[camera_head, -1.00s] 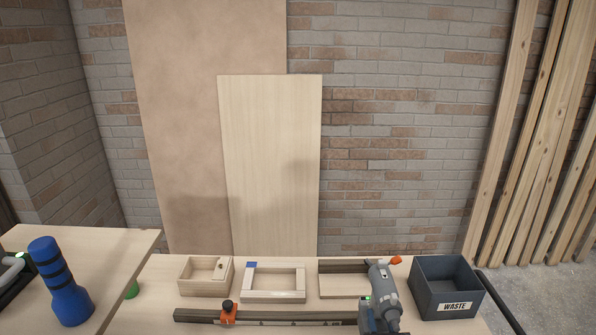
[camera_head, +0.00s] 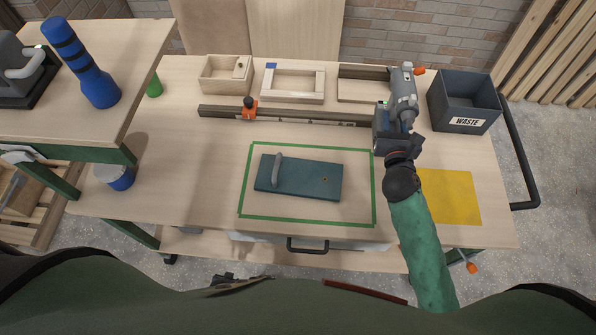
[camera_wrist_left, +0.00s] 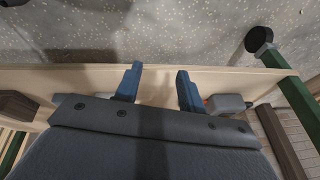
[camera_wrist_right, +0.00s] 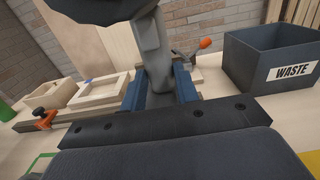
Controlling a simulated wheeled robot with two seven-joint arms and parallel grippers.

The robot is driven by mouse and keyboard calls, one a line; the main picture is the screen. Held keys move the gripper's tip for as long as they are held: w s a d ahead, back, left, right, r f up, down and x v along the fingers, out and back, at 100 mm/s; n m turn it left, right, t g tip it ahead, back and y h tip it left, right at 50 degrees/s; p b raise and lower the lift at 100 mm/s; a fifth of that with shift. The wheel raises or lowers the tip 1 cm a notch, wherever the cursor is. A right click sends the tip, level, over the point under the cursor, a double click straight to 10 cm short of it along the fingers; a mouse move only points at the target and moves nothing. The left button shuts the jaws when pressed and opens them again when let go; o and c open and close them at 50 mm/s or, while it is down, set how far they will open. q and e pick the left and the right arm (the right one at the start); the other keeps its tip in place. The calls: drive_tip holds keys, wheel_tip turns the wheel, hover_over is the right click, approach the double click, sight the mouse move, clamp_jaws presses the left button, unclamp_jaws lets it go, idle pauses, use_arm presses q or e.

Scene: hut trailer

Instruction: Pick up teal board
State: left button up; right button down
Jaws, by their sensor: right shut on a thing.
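The teal board (camera_head: 305,182) lies flat on the workbench inside a green tape outline (camera_head: 374,200). A curved grey handle (camera_head: 277,170) stands up at its left end, and a small hole shows near its right end. My right gripper (camera_head: 392,140) is beyond the board to its right, shut on the grey power tool (camera_head: 404,95). In the right wrist view, the right gripper's fingers (camera_wrist_right: 160,88) close around the tool's grey grip (camera_wrist_right: 153,60). In the left wrist view, my left gripper (camera_wrist_left: 158,87) has its fingers apart with nothing between them.
A dark waste bin (camera_head: 466,100) stands at the back right, near a yellow sheet (camera_head: 450,197). A rail with an orange clamp (camera_head: 249,110) runs behind the board, with wooden boxes (camera_head: 226,75) beyond.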

sight(276, 166)
use_arm(q)
drive_tip(key=w+a+r+t+y, duration=0.1)
drive_tip(key=a+r+t+y, duration=0.1)
drive_tip(key=a+r, duration=0.95)
drive_tip(key=w+a+r+t+y, duration=0.1)
drive_tip(key=a+r+t+y, duration=0.1)
drive_tip(key=a+r, duration=0.95)
wheel_tip(276, 166, up, 29)
drive_tip(key=a+t+y, duration=0.2)
drive_tip(key=t+y, duration=0.1)
drive_tip(key=w+d+h, duration=0.1)
drive_tip(key=w+d, duration=0.2)
drive_tip(key=d, duration=0.5)
drive_tip(key=w+d+t+h, duration=0.1)
drive_tip(key=w+d+h, duration=0.1)
drive_tip(key=d, duration=0.7)
drive_tip(key=w+d+h, duration=0.1)
drive_tip(key=w+d, duration=0.3)
drive_tip(key=d, duration=0.5)
drive_tip(key=shift+r+t, duration=0.2)
drive_tip(key=shift+t, duration=0.2)
drive_tip(key=w+d+r+h, duration=0.2)
drive_tip(key=d, duration=0.7)
drive_tip(key=w+d+r+h, duration=0.1)
drive_tip(key=d+h, duration=0.1)
drive_tip(key=d, duration=0.7)
drive_tip(key=shift+m+t, duration=0.3)
drive_tip(key=shift+t, duration=0.1)
drive_tip(key=shift+x, duration=6)
